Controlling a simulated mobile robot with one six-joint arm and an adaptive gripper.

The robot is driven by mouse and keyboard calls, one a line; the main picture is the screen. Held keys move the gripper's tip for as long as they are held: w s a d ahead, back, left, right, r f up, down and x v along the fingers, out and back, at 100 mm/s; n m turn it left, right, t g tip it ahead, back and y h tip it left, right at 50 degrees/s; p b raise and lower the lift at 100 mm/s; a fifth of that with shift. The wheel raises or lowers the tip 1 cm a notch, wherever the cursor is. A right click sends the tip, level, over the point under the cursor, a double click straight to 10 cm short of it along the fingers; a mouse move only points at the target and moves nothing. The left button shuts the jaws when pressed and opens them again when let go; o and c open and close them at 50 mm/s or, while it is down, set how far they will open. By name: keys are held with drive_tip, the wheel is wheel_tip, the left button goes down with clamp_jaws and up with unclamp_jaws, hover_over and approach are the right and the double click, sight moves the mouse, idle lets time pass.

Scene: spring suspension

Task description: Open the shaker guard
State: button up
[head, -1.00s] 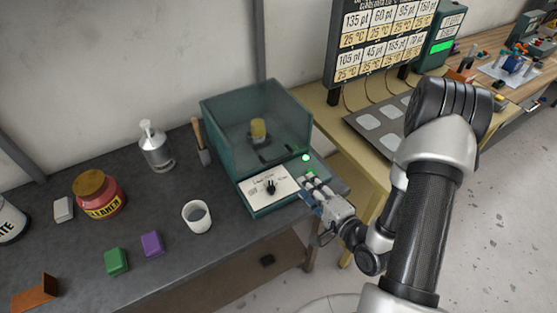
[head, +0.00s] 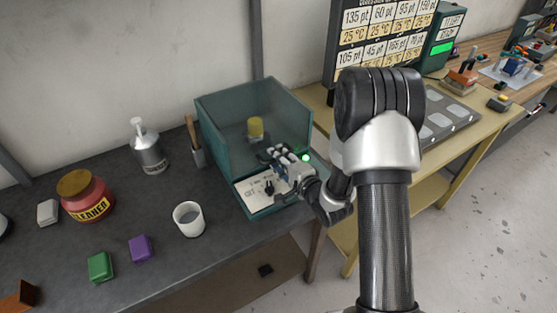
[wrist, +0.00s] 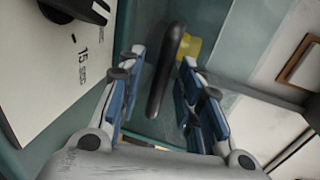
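The shaker (head: 256,205) is a teal box on the dark bench, with a white control panel (head: 252,194) and black knob at its front. Its see-through teal guard (head: 225,150) stands over a yellow item (head: 255,127). My gripper (head: 275,153) is at the front of the guard, over the panel's right part. In the wrist view the open fingers (wrist: 163,58) stand on either side of a dark bar-like handle (wrist: 166,75), with visible gaps. The yellow item (wrist: 192,46) shows behind the handle. In the head view my gripper hides the handle.
A white cup (head: 188,220), purple block (head: 140,248), green block (head: 101,266), red jar (head: 88,200) and pump bottle (head: 147,152) stand left of the shaker. A green light (head: 306,158) glows on its right. A yellow table (head: 440,165) is at the right.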

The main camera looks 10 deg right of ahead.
drive_tip(key=shift+w+a, duration=0.1)
drive_tip(key=shift+w, duration=0.15)
drive_tip(key=shift+c, duration=0.4)
clamp_jaws()
